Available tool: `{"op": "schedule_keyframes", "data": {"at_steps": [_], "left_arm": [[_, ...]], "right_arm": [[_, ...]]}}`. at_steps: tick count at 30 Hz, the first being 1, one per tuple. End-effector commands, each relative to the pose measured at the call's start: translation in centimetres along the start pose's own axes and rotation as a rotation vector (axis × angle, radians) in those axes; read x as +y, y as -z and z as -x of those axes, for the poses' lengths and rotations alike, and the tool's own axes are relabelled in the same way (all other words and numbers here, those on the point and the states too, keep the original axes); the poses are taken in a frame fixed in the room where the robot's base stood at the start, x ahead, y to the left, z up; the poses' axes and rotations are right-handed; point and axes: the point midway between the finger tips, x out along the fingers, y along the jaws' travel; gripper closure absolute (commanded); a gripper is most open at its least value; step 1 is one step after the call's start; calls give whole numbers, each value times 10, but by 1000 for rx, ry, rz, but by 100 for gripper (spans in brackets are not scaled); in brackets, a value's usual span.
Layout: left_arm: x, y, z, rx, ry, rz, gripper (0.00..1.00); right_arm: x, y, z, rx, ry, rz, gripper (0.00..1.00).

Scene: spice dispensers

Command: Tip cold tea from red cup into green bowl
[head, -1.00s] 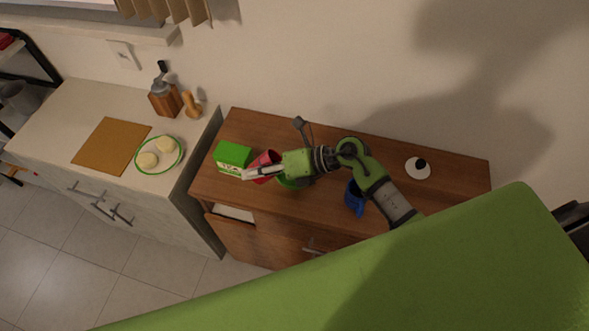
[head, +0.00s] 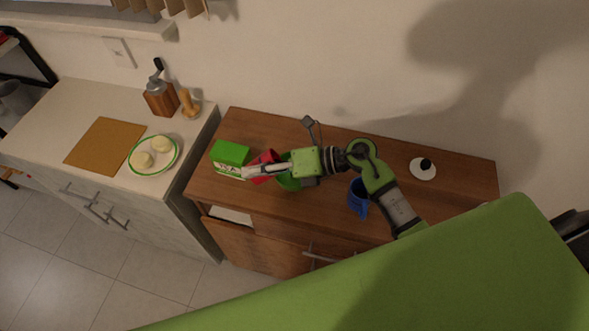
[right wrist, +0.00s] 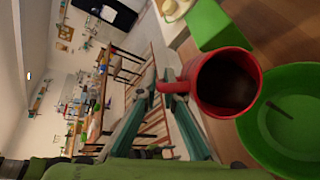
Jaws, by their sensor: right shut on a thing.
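The red cup (head: 264,157) is above the wooden cabinet top, between the green tea box and the green bowl (head: 287,182). My right gripper (head: 252,172) is shut on the cup's handle. In the right wrist view, the red cup (right wrist: 206,76) shows its open mouth with dark liquid (right wrist: 230,84) inside. The green bowl (right wrist: 262,128) is right beside it there, with a thin spoon-like thing (right wrist: 279,109) in it. My right gripper (right wrist: 165,86) is at the handle. In the head view my arm hides part of the bowl. My left gripper is not in view.
The green tea box (head: 230,153) stands close left of the cup. A blue mug (head: 358,198) is under my right arm. A white disc with a black knob (head: 423,169) lies at the right. The left counter holds a plate of buns (head: 153,155), a board (head: 104,145) and a grinder (head: 161,98).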

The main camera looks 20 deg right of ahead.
Motion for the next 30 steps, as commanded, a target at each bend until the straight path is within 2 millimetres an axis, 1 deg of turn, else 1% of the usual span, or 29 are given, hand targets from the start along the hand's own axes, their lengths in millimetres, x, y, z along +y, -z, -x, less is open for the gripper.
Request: {"op": "schedule_keyframes", "data": {"at_steps": [1, 9, 30], "left_arm": [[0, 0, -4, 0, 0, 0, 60], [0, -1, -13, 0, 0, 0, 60], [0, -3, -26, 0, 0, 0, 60]], "right_arm": [[-1, 0, 0, -5, -8, -1, 100], [-2, 0, 1, -14, -34, -9, 100], [1, -4, 8, -41, -104, -31, 100]]}}
